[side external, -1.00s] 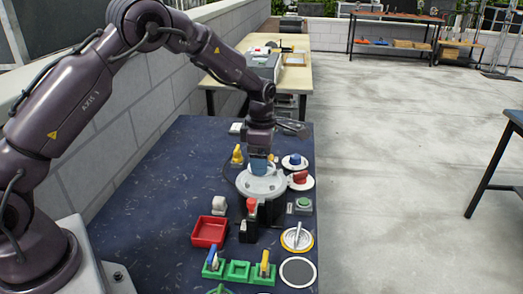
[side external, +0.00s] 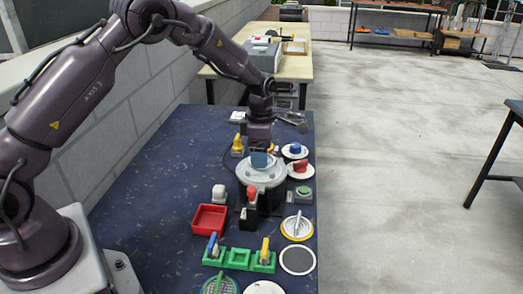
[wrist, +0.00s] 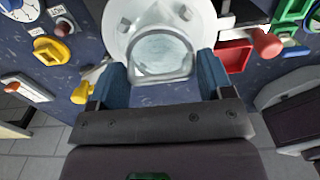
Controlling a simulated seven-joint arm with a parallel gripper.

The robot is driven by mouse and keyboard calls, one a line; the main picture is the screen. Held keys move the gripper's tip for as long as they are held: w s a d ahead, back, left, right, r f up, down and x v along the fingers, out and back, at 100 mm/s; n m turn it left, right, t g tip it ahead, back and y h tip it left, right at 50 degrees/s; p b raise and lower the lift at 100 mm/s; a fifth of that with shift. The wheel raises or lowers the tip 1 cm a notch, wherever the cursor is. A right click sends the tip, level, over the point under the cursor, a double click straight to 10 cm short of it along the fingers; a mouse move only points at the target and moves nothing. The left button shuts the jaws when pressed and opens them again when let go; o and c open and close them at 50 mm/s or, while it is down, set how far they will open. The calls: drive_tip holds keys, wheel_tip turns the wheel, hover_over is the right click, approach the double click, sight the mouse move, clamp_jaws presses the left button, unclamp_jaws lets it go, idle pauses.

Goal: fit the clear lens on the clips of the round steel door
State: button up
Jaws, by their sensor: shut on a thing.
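The round steel door (side external: 262,178) stands on a dark stand on the blue bench in the side view. In the wrist view its pale disc (wrist: 124,40) fills the top middle. My gripper (wrist: 165,72) has two blue fingers shut on the clear lens (wrist: 163,50), a round see-through piece with a grey rim. The lens lies over the face of the door; I cannot tell if it touches the clips. A small grey clip (wrist: 183,13) shows near the door's upper edge. In the side view my gripper (side external: 262,160) is right over the door and hides the lens.
A red tray (side external: 208,218), a red-topped black block (side external: 250,208) and a green holder (side external: 238,259) stand in front. Round pieces with red (side external: 301,167) and blue (side external: 294,151) knobs sit close on the right. The left of the bench is clear.

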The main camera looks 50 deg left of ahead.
drive_tip(key=shift+f, duration=1.1)
idle(1.9)
drive_tip(key=o, duration=0.9)
drive_tip(key=shift+o, duration=0.2)
drive_tip(key=shift+r, duration=3.75)
